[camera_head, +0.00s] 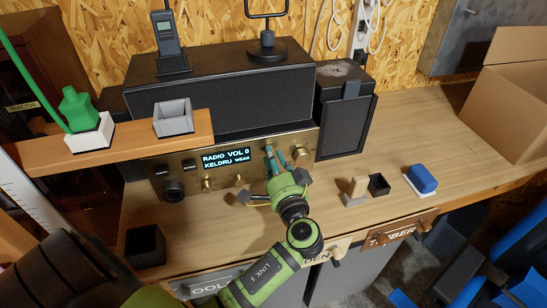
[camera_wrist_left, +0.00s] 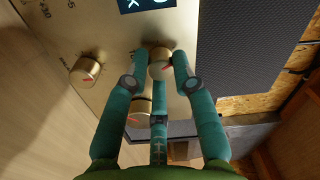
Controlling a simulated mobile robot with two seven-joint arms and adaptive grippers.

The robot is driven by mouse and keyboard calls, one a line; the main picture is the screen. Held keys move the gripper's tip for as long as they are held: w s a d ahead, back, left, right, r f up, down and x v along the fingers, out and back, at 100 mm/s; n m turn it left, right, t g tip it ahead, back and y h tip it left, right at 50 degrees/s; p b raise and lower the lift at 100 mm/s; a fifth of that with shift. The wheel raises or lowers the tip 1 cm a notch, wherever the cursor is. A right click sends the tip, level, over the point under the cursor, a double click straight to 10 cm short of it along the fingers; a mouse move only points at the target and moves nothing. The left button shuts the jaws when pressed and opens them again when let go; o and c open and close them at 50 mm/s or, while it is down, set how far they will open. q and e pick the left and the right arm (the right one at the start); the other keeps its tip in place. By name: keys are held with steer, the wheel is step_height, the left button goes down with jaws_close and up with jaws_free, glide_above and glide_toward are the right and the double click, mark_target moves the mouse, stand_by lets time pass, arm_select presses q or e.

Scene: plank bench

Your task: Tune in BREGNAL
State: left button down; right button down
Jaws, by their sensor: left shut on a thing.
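The brass-fronted radio (camera_head: 185,165) sits at the back of the bench. Its lit display (camera_head: 227,158) reads "RADIO VOL 0" and "KELDRU WEAK". My left gripper (camera_head: 273,156) is at the right part of the panel. In the left wrist view its teal fingers (camera_wrist_left: 162,68) close around a brass knob (camera_wrist_left: 160,60) with a red pointer line. A second brass knob (camera_wrist_left: 88,68) stands clear to the left, and another (camera_wrist_left: 139,112) is partly hidden behind the fingers. The display shows only in part at the top there. My right gripper is in neither view.
A wooden shelf (camera_head: 90,157) with a green bottle (camera_head: 78,108) and grey tray (camera_head: 173,117) juts in at left. A dark speaker (camera_head: 345,125), small blocks and a blue-topped block (camera_head: 421,178) stand right. The bench (camera_head: 430,120) is clear behind them.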

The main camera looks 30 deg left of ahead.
arm_select(q)
steer(key=shift+r+m, duration=0.1)
steer(key=shift+m, duration=0.2)
steer(key=c, duration=1)
jaws_free()
steer(key=v, duration=1.2)
